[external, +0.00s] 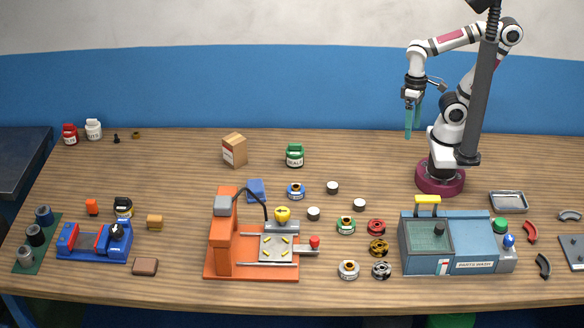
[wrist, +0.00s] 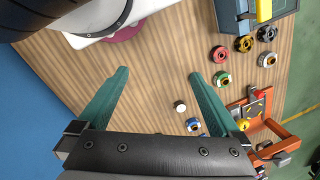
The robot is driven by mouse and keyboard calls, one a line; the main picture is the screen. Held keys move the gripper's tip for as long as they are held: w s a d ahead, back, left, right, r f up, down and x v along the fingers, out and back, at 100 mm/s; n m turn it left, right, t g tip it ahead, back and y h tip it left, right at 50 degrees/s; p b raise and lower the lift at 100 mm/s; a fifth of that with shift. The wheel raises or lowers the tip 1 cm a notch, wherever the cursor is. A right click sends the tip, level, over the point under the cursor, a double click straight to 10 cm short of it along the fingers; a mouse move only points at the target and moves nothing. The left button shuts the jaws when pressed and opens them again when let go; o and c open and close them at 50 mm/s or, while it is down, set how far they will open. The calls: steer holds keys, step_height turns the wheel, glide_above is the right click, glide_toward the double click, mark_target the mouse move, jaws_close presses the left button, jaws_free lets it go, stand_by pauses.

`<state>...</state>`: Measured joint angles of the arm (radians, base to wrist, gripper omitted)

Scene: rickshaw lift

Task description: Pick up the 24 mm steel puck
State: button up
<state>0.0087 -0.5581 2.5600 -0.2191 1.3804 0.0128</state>
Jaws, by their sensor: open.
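Three small round pucks with pale tops and dark sides stand on the wooden table: a back puck (external: 332,187), a right puck (external: 359,204) and a front-left puck (external: 313,213). They look alike, and I cannot tell which is the 24 mm steel one. One pale-topped puck (wrist: 180,106) shows between my fingers in the wrist view; the others are not clearly visible there. My gripper (external: 412,128) hangs high above the back of the table, fingers down, well apart from the pucks. Its two teal fingers (wrist: 158,73) are spread wide with nothing between them.
Close to the pucks are a blue-ringed part (external: 296,191), a green-ringed part (external: 346,225) and a red spool (external: 376,227). An orange press (external: 222,245) stands left, a blue parts washer (external: 470,250) right. A dark post rises by my base. The back middle table is fairly clear.

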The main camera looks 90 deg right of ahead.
steer(key=shift+c, duration=1.4)
steer(key=w+a+f+n+g+h, duration=0.1)
steer(key=w+a+n+g+h, duration=0.15)
steer(key=w+n+h, duration=0.75)
steer(key=w+a+f+n+t+h, duration=0.1)
steer(key=w+a+f+n+h, duration=0.1)
steer(key=w+a+f+n, duration=0.65)
steer(key=n+t+h, duration=0.3)
steer(key=n+t, duration=0.1)
steer(key=n, duration=0.3)
glide_toward(333, 186)
steer(key=x, duration=1)
steer(key=shift+d+f, duration=0.1)
steer(key=shift+d, duration=0.15)
